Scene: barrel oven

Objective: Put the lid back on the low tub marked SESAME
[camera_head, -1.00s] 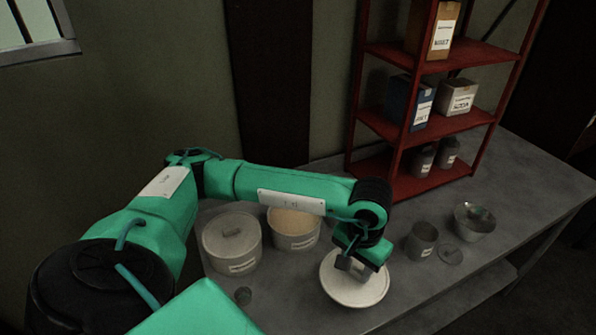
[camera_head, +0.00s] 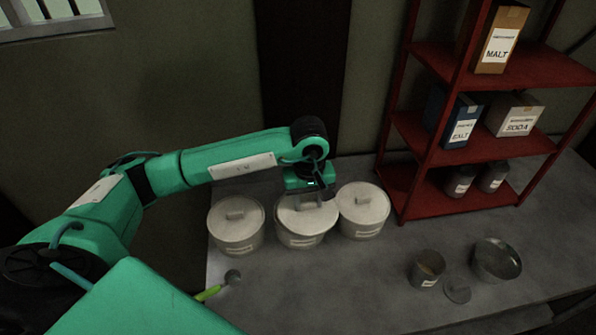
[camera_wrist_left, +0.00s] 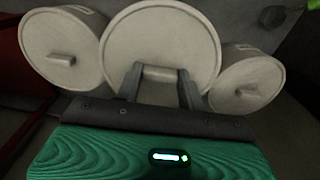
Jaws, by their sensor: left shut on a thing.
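Three low pale tubs stand in a row on the grey table. The middle tub (camera_head: 299,241) has a label too small to read. My left gripper (camera_head: 313,197) is shut on the handle of a round pale lid (camera_head: 308,222), at the middle tub's top. The lid looks slightly to the right of the tub's centre; I cannot tell whether it rests flat on the rim. In the left wrist view the lid (camera_wrist_left: 160,35) hides the tub's opening, and its handle is between the fingers (camera_wrist_left: 160,78). My right gripper is out of view.
Lidded tubs stand close on both sides, left (camera_head: 236,231) and right (camera_head: 363,213). A red shelf (camera_head: 465,150) stands at the back right. A tin cup (camera_head: 426,268), small disc (camera_head: 457,290) and metal bowl (camera_head: 496,260) sit at right. A green-handled tool (camera_head: 208,293) lies front left.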

